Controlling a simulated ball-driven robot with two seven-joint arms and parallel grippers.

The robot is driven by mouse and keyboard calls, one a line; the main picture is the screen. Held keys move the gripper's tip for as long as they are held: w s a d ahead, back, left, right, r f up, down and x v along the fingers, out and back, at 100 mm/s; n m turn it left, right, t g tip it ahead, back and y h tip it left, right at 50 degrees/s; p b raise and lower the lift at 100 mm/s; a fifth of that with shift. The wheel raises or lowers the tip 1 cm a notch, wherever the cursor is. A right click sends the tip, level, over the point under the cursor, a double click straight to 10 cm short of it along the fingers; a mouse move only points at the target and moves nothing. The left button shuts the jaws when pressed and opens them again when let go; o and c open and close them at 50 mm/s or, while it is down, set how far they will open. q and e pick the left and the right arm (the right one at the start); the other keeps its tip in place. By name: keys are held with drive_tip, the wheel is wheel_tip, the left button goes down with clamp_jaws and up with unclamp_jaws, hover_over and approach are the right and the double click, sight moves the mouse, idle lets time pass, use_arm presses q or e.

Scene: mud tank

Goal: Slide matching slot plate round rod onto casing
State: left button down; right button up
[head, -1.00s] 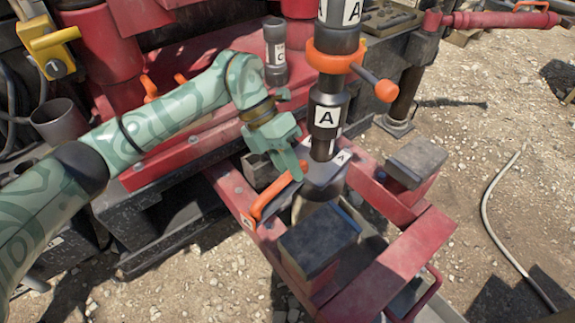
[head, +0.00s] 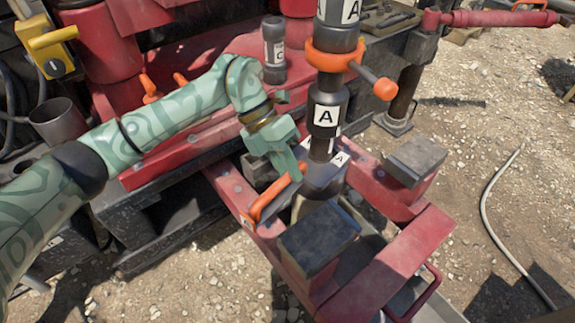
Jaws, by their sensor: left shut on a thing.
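A dark vertical rod (head: 320,150) with a thick collar (head: 325,112) labelled A stands over the red frame. Its lower end meets a dark labelled plate or block (head: 325,180) above a pale casing (head: 303,207); the exact contact is hidden. An orange handle (head: 270,199) slants along the near left of the plate. My left gripper (head: 295,171) is shut on the upper end of this handle, just left of the rod. Whether the plate's slot surrounds the rod cannot be told. My right gripper is not in view.
An orange clamp ring (head: 333,58) with a side handle surrounds the upper rod. Dark-topped blocks (head: 318,238) and (head: 416,160) stand on the red frame (head: 400,262). A dark cylinder labelled C (head: 274,50) stands behind. Gravel at right is open, apart from a hose (head: 487,215).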

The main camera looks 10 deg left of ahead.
use_arm(q)
drive_tip(key=c, duration=1.3)
unclamp_jaws()
drive_tip(key=shift+o, duration=0.3)
drive_tip(key=shift+f, duration=0.1)
drive_tip(key=p+v, duration=0.4)
drive_tip(key=v, duration=1.2)
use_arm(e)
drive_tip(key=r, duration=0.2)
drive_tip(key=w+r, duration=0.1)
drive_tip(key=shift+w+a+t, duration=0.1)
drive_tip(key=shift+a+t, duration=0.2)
use_arm(q)
drive_tip(key=shift+w, duration=0.1)
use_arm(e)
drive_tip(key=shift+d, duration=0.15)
use_arm(q)
drive_tip(key=shift+a, duration=0.1)
